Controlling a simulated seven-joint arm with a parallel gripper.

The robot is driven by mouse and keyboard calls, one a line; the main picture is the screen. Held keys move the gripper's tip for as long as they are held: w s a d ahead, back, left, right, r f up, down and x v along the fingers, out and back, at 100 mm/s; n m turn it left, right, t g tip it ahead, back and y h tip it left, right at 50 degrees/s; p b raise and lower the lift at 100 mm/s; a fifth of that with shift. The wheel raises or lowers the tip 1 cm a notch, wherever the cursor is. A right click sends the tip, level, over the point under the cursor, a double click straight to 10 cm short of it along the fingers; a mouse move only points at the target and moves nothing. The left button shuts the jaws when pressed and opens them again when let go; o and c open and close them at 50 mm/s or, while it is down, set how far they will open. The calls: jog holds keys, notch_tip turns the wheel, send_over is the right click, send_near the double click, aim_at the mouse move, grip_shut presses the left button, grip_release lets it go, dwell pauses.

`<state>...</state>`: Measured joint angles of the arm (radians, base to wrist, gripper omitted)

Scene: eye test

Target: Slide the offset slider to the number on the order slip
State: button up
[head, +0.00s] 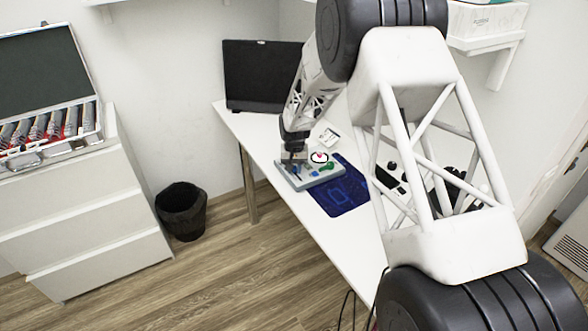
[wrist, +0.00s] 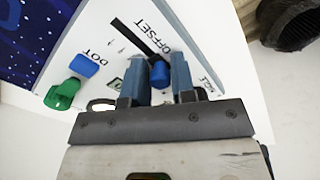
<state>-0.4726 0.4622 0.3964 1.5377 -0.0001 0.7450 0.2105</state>
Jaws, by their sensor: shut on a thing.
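The control panel (head: 305,181) is a light grey box on the desk; its white face (wrist: 215,45) fills the middle of the wrist view. The offset slider's black slot (wrist: 130,33) runs diagonally beside the word OFFSET. Its blue knob (wrist: 160,74) is at the slot's near end, between the two blue-grey fingers of my gripper (wrist: 159,62). My gripper is shut on this knob. In the head view my gripper (head: 293,158) is at the panel's left part. A small white card (head: 328,137) behind the panel may be the order slip; its print is unreadable.
A green knob (wrist: 62,94) and a blue button (wrist: 84,65) near the word DOT are left of the slider. A dark blue mat (head: 342,192) lies right of the panel. A black monitor (head: 262,75) stands behind; a black bin (head: 182,211) is on the floor.

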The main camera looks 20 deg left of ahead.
aim_at(301, 180)
jog(key=shift+s+d, duration=1.65)
jog(key=shift+s, duration=0.1)
dwell(0.8)
jog(key=o, duration=0.7)
jog(key=shift+r, duration=0.15)
jog(key=shift+r, duration=2.9)
